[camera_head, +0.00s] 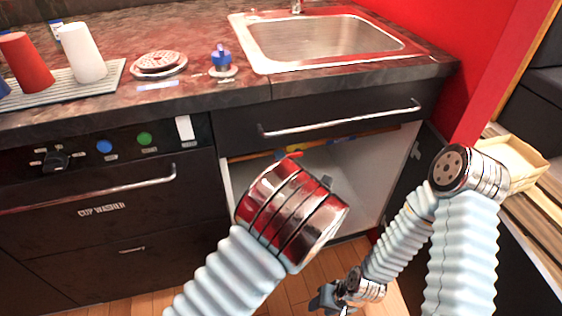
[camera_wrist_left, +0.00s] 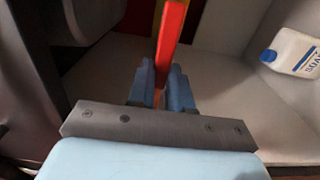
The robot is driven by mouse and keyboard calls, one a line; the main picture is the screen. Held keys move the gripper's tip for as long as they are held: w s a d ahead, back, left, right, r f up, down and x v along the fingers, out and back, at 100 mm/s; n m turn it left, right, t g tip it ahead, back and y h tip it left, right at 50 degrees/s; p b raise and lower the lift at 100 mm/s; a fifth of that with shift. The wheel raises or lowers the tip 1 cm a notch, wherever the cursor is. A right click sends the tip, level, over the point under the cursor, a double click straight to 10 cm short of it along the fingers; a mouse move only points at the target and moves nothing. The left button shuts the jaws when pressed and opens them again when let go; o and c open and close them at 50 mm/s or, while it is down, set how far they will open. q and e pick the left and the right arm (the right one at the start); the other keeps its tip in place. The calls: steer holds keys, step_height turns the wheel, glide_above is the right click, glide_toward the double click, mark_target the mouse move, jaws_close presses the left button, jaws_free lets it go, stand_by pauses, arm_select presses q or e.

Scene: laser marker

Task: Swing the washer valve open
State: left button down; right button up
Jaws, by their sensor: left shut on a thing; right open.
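The washer valve's red handle (camera_wrist_left: 172,35) stands out between the fingers in the left wrist view. My left gripper (camera_wrist_left: 162,82) is shut on it, with a blue finger on each side. In the head view my left forearm reaches into the open cabinet under the sink and hides this gripper and most of the valve. An orange pipe (camera_head: 241,158) runs across the upper part of the cabinet there. My right gripper (camera_head: 333,300) is open and empty, low over the floor in front of the cabinet.
A white bottle (camera_wrist_left: 292,52) with blue lettering is at the right of the cabinet in the left wrist view. The drawer (camera_head: 340,115) sits above the opening, and the cabinet door (camera_head: 408,170) stands open at its right. The cup washer (camera_head: 125,209) is at the left.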

stand_by(0.4)
arm_select(q)
steer(key=c, duration=1)
jaws_free()
steer(key=shift+c, duration=0.2)
steer(key=v, duration=1.3)
steer(key=shift+s+b, duration=0.35)
steer(key=shift+d, duration=0.1)
